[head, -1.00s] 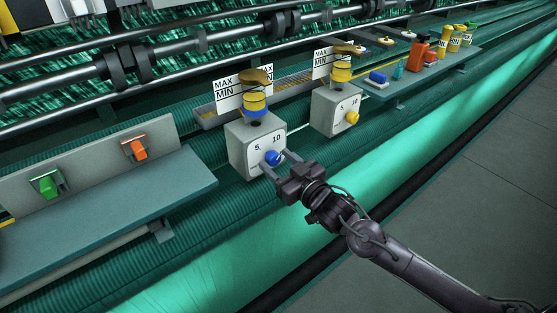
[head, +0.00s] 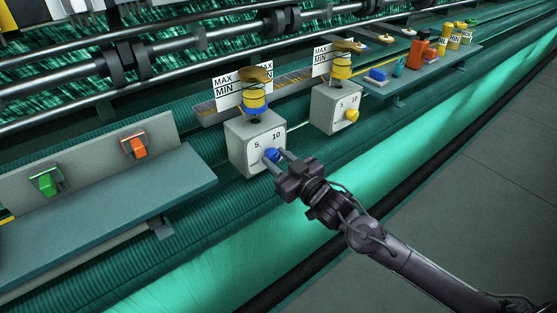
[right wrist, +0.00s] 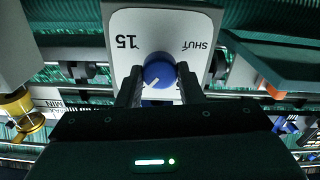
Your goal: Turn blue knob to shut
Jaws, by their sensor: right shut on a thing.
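The blue knob (head: 272,155) is on the front face of the nearer grey box (head: 243,146). In the right wrist view the knob (right wrist: 159,72) has a white pointer mark toward its lower left; "SHUT" is printed on the dial face (right wrist: 168,30) at the upper right and "15" at the left, upside down. My right gripper (head: 282,161) is shut on the knob, with one finger on each side of it. In the head view the fingers partly cover the dial. My left gripper is not in view.
A second grey box with a yellow knob (head: 352,115) stands to the right. A shelf with a green switch (head: 45,183) and an orange switch (head: 136,146) is at the left. Bottles (head: 420,50) stand on a shelf at the back right. The green netting runs below the boxes.

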